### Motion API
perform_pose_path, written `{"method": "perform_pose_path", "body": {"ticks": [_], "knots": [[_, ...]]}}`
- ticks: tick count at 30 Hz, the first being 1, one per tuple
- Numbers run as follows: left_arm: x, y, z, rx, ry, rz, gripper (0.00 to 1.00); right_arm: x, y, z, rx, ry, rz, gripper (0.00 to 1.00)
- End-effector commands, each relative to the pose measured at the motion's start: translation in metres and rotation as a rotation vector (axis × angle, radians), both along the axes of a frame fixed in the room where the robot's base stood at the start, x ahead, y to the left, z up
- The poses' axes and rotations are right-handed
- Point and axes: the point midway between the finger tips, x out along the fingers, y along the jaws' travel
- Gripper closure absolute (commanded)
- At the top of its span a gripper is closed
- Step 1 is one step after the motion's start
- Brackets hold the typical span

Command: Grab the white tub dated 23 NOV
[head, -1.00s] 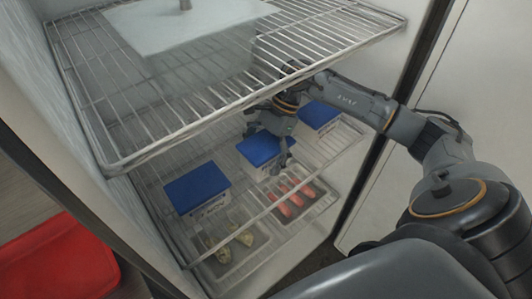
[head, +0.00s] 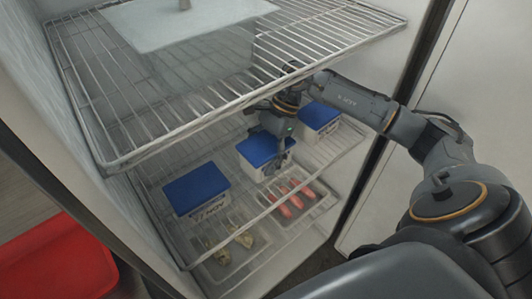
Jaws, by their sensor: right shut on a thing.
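Three white tubs with blue lids stand in a row on the lower wire shelf: a left tub (head: 196,190), a middle tub (head: 258,152) and a right tub (head: 319,117). The left tub has dark print on its front, too small to read surely. The dates on the other two cannot be read, so I cannot tell which is 23 NOV. My right gripper (head: 279,150) reaches in under the upper shelf and is shut on the middle tub at its right part. The fingers partly cover that tub. My left gripper is not in view.
The upper wire shelf (head: 130,152) hangs close above my right arm and carries a pale translucent container (head: 185,22). A red container (head: 55,258) stands outside at lower left.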

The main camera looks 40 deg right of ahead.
Motion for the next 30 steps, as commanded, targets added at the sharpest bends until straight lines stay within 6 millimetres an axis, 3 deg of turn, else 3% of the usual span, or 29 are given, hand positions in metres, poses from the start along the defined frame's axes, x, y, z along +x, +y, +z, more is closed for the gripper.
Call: {"method": "perform_pose_path", "body": {"ticks": [2, 20, 26, 30], "knots": [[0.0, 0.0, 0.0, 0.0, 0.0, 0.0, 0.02, -0.001, 0.0, -0.003, 0.0, 0.006, 0.001, 0.77], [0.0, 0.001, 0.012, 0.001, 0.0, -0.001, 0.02, -0.002, 0.001, 0.005, -0.001, 0.009, 0.004, 0.78], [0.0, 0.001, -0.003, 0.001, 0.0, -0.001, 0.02, 0.0, 0.001, 0.034, 0.0, 0.0, 0.004, 0.78], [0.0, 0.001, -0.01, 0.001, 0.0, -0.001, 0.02, -0.023, -0.002, 0.034, -0.004, 0.006, 0.003, 0.79]]}}
